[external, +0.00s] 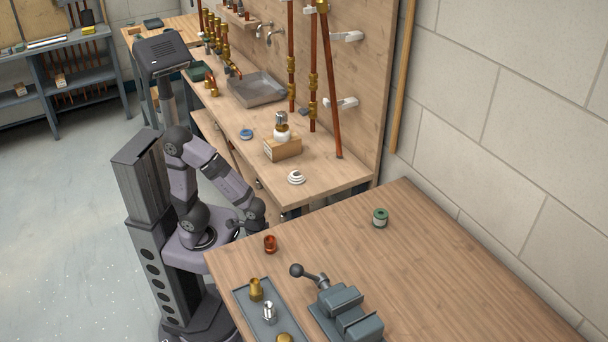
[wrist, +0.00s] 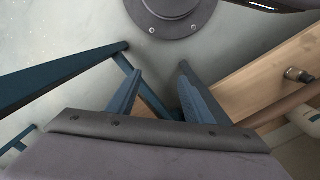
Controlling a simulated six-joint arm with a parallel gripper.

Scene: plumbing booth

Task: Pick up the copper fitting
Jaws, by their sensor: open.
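The copper fitting (external: 270,244), a short reddish ring-like piece, stands on the near wooden table close to its left corner in the external view. I cannot make it out in the wrist view. My gripper (external: 256,212) is above and slightly left of the fitting in the external view, by the table's corner and apart from the fitting; its fingers are hard to make out there. In the wrist view my gripper (wrist: 160,70) shows two separated dark fingers with nothing between them.
A grey tray (external: 244,299) with brass and chrome fittings and a blue-grey vise (external: 345,314) stand at the table's front. A green-topped tin (external: 380,217) is further back. The table's middle right is clear. The workbench (external: 345,176) with upright copper pipes is behind.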

